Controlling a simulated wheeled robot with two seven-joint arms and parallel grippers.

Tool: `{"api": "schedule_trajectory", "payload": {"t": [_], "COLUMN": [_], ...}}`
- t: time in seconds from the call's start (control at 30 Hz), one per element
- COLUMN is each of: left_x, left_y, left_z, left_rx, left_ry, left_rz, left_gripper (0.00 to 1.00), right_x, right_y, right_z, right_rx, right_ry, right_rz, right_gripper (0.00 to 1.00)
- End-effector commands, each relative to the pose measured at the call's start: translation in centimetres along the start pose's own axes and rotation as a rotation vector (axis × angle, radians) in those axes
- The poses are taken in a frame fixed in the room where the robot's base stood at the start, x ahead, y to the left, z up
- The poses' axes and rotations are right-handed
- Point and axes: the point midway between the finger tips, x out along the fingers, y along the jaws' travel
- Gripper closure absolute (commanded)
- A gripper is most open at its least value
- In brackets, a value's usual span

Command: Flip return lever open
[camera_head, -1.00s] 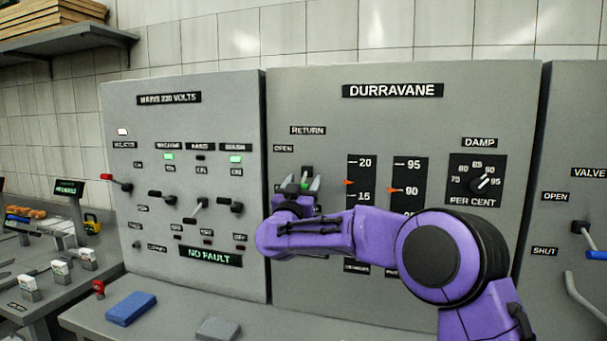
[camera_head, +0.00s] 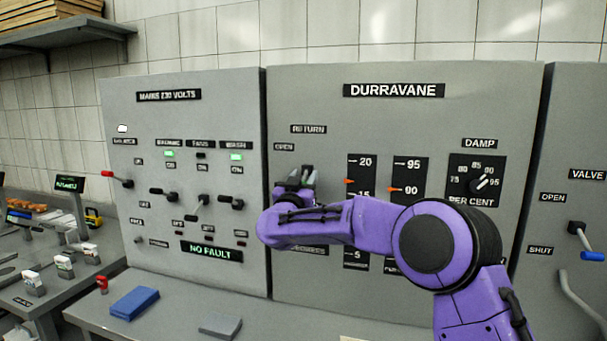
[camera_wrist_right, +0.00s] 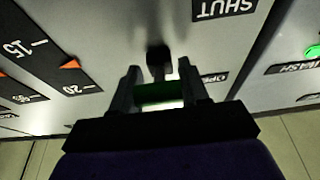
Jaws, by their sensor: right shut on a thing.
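The return lever shows in the right wrist view as a dark pivot on the panel with a green handle (camera_wrist_right: 160,94). My right gripper (camera_wrist_right: 158,92) has its two fingers on either side of that green handle and is shut on it. In the head view, my right gripper (camera_head: 301,177) is at the panel below the RETURN label (camera_head: 308,129) and the OPEN label (camera_head: 284,147). My gripper and wrist hide most of the lever there. The SHUT label (camera_wrist_right: 225,9) shows in the upside-down wrist view. My left gripper is not in view.
Gauges (camera_head: 405,180) and a damp dial (camera_head: 478,178) are right of the gripper. A left panel (camera_head: 190,125) carries several switches. A blue-handled valve lever (camera_head: 590,254) is at the right edge.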

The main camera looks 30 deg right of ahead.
Motion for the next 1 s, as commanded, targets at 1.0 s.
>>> {"api": "schedule_trajectory", "payload": {"t": [1.0], "left_x": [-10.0], "left_y": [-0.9], "left_z": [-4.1], "left_rx": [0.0], "left_ry": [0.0], "left_rz": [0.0], "left_gripper": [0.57], "right_x": [1.2], "right_y": [0.0], "right_z": [-3.0], "right_rx": [0.006], "right_ry": [-0.842], "right_rz": [0.0], "right_gripper": [0.86]}}
